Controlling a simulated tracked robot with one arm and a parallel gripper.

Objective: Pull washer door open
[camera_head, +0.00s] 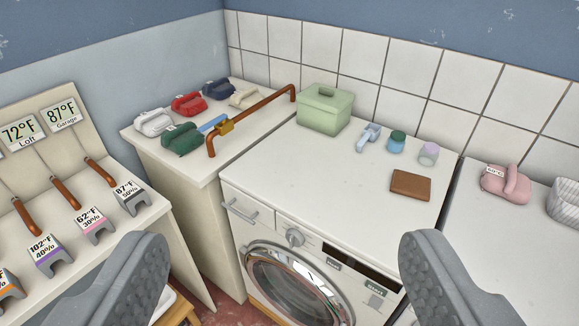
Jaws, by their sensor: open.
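The washer (262,216) is a white front-loader at the middle of the view. Its round door (290,283) has a chrome ring and dark glass and looks shut; its lower part is cut off by the picture's bottom edge. A knob (294,237), a drawer handle (240,213) and a dark panel sit above the door. My gripper (285,280) is open and empty, with one grey ridged finger at lower left and one at lower right. The fingers frame the door in the picture, and I see no contact with it.
A green lidded box (325,108), a brown wallet-like item (411,185) and small jars (397,141) stand on the washer top. Several irons (188,103) and a copper rail (250,118) are on the left counter.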

